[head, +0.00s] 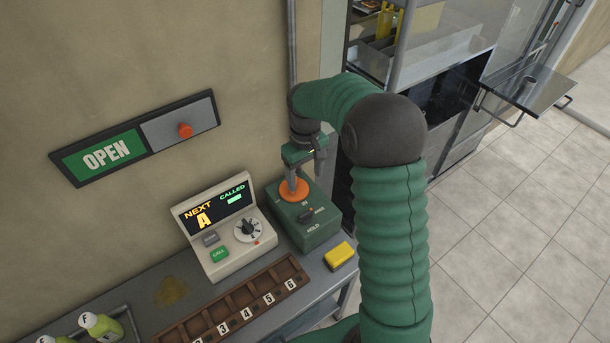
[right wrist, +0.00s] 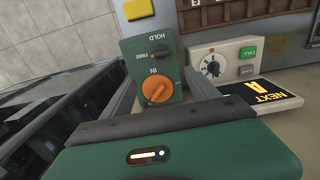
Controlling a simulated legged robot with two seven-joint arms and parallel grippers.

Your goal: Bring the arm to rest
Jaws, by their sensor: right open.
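My right arm (head: 393,235) is green and ribbed with a dark joint; it reaches up and bends over to the wall side. My right gripper (head: 307,177) points down over a green control box (head: 318,232) with an orange knob (head: 294,191). In the right wrist view my right gripper (right wrist: 158,75) has its two fingers spread, with the orange knob (right wrist: 156,89) showing between them. Nothing is held. Whether a finger touches the box or knob is hard to tell. My left gripper is not in view.
A white caller unit (head: 222,233) stands left of the box, and a yellow block (head: 339,255) lies to its right. A numbered brown tray (head: 240,301) is in front. An OPEN sign (head: 103,153) hangs on the wall. Shelves (head: 440,55) stand behind; tiled floor at right is clear.

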